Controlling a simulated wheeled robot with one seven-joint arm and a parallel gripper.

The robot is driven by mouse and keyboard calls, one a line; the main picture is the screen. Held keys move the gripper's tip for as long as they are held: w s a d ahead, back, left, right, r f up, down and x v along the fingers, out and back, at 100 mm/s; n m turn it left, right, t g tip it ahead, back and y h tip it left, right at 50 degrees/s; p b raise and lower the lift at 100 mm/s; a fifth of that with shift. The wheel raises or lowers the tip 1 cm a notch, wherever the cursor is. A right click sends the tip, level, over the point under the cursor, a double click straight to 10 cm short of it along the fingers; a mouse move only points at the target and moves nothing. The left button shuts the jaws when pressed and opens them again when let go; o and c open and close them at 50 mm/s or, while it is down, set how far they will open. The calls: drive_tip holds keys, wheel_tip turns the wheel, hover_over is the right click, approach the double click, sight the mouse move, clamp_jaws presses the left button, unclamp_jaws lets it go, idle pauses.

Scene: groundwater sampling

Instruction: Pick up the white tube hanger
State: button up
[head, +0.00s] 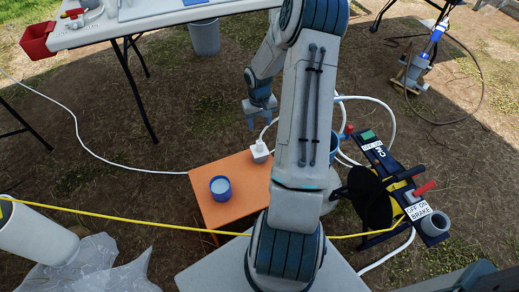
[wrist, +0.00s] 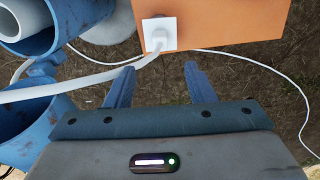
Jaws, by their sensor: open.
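The white tube hanger (head: 260,151) sits at the far edge of the orange stool (head: 232,172), with a white tube running from it. In the wrist view the hanger (wrist: 160,33) shows as a white square piece at the edge of the orange top, with the tube bending away to the left. My gripper (wrist: 158,80) is open and empty, its two blue fingers pointing towards the hanger and apart from it. In the head view my gripper (head: 262,118) is just beyond the stool's far edge; my arm hides part of the scene.
A blue cup (head: 221,188) stands on the stool. Blue pipes (wrist: 25,45) lie close at the left in the wrist view. A black frame with switch labels (head: 418,210) stands at right. A yellow line (head: 130,222) crosses in front, and a white table (head: 160,12) stands behind.

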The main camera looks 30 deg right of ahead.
sight(260, 141)
drive_tip(key=f+b, duration=0.1)
drive_tip(key=f, duration=0.5)
drive_tip(key=f+b, duration=0.1)
drive_tip(key=f, duration=0.2)
drive_tip(key=shift+d+f+b, duration=0.25)
drive_tip(key=shift+b, duration=0.1)
drive_tip(key=f+b, duration=0.1)
drive_tip(key=f, duration=0.1)
drive_tip(key=f+b, duration=0.1)
drive_tip(key=f, duration=0.2)
drive_tip(key=shift+w+a+f, duration=0.1)
drive_tip(key=shift+w, duration=0.1)
clamp_jaws()
